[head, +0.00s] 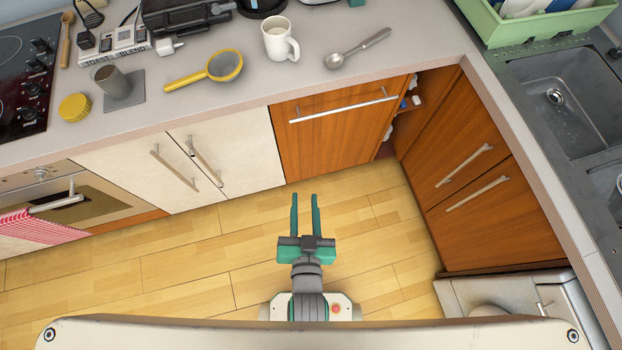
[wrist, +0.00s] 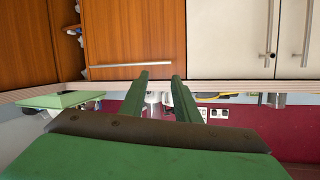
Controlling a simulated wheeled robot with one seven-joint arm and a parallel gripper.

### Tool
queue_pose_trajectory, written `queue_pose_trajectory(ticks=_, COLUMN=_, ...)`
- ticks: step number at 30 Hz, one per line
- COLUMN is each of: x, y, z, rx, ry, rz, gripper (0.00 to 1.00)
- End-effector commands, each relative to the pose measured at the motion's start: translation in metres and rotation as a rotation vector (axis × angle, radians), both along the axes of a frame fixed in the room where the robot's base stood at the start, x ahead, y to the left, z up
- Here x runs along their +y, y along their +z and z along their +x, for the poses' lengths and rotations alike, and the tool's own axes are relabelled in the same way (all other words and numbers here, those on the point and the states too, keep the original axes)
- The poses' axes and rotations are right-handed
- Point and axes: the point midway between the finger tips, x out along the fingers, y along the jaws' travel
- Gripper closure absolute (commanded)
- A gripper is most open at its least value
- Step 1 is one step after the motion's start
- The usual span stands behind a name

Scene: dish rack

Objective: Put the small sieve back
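On the counter, a white mug (head: 279,42) and a metal scoop (head: 356,50) lie right of the sieve. A grey cup on a square base (head: 117,88) and a yellow lid (head: 75,107) stand left. A green dish rack (head: 535,25) sits near the sink. The floor is clear.

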Motion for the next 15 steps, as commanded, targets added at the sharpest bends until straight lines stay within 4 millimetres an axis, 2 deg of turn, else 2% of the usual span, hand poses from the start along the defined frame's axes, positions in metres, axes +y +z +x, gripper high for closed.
queue_pose_trajectory(ticks=1, x=-0.004, y=-0.001, z=-0.019, rx=0.004, ry=-0.004, rz=-0.022, gripper=0.71)
queue_pose_trajectory(ticks=6, x=-0.012, y=0.009, z=-0.07, rx=-0.018, ry=-0.008, rz=-0.103, gripper=0.71)
queue_pose_trajectory(ticks=10, x=-0.015, y=0.019, z=-0.097, rx=-0.032, ry=-0.003, rz=-0.15, gripper=0.71)
queue_pose_trajectory(ticks=15, x=-0.016, y=0.027, z=-0.114, rx=-0.045, ry=0.003, rz=-0.182, gripper=0.71)
